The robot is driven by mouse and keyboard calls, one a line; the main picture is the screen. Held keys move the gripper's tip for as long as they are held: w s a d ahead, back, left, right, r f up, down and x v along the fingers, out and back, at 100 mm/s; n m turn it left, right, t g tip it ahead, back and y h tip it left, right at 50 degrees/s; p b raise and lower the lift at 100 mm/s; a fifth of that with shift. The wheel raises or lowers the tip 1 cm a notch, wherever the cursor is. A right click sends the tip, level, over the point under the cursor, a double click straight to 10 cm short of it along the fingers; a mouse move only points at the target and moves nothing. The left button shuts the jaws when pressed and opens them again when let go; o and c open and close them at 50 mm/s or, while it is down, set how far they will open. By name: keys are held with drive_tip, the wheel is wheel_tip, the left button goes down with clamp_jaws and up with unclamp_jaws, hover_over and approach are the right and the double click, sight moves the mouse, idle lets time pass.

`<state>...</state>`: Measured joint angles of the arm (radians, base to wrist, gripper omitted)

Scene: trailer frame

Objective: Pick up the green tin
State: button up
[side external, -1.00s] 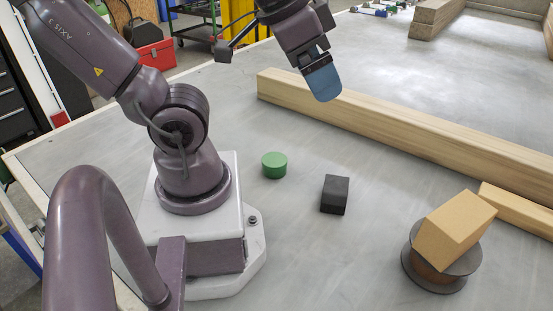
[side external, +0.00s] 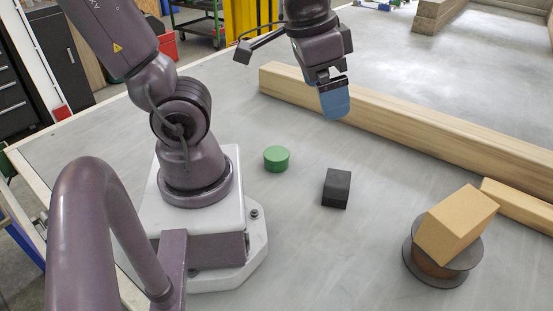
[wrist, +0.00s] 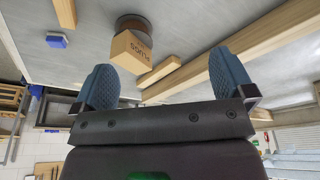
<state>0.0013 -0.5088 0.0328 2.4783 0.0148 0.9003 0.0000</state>
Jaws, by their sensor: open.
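The green tin (side external: 276,159) is a short, round, plain green cylinder. It stands upright on the grey table, just right of my base in the side view. My gripper (side external: 335,100) has blue fingers and hangs above the table, up and to the right of the tin in the picture, apart from it. The wrist view shows its two fingers (wrist: 162,64) spread wide with nothing between them. I cannot make out the tin in the wrist view.
A black block (side external: 336,188) lies right of the tin. A tan box (side external: 455,225) rests tilted on a dark spool (side external: 432,270) at the lower right. A long wooden beam (side external: 420,138) runs behind my gripper, with a shorter timber (side external: 518,207) at the right. The table around the tin is clear.

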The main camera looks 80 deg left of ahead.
drive_tip(key=w+a+f+g+y, duration=0.1)
drive_tip(key=a+f+g, duration=0.35)
drive_tip(key=f, duration=0.35)
drive_tip(key=m+g+y, duration=0.8)
drive_tip(key=g, duration=0.1)
hover_over(281, 155)
drive_tip(key=w, duration=0.1)
drive_tip(key=f, duration=1.3)
drive_tip(key=shift+w+d+f, duration=0.1)
drive_tip(key=shift+d+f, duration=0.25)
drive_tip(key=shift+f, duration=0.05)
wheel_tip(281, 155, down, 4)
drive_tip(key=shift+f, duration=0.1)
wheel_tip(281, 155, down, 2)
drive_tip(key=shift+f, duration=0.25)
drive_tip(key=shift+x, duration=1.2)
drive_tip(key=shift+s+a+f, duration=0.15)
drive_tip(key=shift+s, duration=0.1)
